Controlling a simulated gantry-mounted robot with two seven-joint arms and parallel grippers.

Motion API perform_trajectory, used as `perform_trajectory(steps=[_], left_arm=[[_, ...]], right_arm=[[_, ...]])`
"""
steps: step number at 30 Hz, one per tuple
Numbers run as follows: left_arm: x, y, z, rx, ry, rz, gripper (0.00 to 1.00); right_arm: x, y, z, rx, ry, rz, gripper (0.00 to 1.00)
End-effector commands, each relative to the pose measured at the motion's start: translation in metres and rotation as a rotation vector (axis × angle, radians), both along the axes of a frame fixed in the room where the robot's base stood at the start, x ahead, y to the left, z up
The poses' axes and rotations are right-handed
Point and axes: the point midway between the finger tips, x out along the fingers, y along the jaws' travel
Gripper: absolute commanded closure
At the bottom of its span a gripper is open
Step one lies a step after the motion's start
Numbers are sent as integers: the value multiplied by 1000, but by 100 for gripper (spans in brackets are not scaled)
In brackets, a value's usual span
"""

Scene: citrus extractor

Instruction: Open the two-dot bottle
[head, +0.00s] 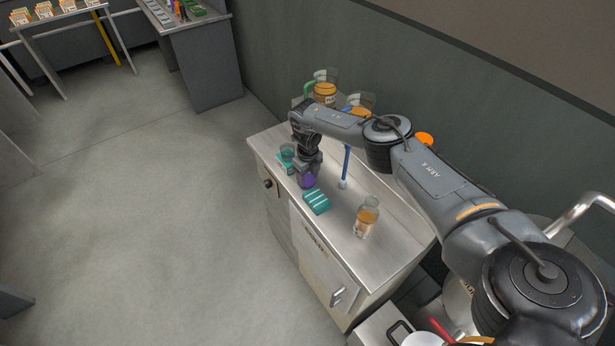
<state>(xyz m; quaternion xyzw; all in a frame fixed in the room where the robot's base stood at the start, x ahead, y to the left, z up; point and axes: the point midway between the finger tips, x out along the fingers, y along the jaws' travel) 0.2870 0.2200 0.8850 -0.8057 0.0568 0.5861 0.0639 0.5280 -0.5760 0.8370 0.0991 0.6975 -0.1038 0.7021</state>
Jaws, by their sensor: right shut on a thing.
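My right gripper (306,170) points down over the left part of the steel counter and is shut on a small purple thing (308,182), mostly hidden by the fingers. I cannot tell whether it is a bottle or a cap. A clear bottle with orange content and a label (366,217) stands upright on the counter, to the right of the gripper and apart from it. No dots can be made out on any bottle, so I cannot tell which is the two-dot one. My left gripper is not in view.
A teal block with pale stripes (316,201) lies beside the gripper on the counter (345,250). A small teal-tinted glass (287,152) stands left of it. A blue rod (346,165) stands behind. A jug with orange content (325,92) is at the back wall.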

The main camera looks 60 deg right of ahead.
Motion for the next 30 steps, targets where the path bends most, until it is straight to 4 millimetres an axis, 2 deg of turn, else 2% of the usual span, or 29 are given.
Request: perform_trajectory(steps=[11, 12, 16, 25, 30], left_arm=[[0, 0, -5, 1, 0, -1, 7], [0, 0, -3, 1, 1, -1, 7], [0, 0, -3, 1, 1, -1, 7], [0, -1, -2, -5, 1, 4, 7], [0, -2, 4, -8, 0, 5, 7]], right_arm=[[0, 0, -5, 1, 0, 0, 82], [0, 0, -3, 1, -1, 0, 39], [0, 0, -3, 1, 0, 0, 20], [0, 0, -1, 1, 0, 0, 20], [1, 0, 9, 2, -2, 0, 20]])
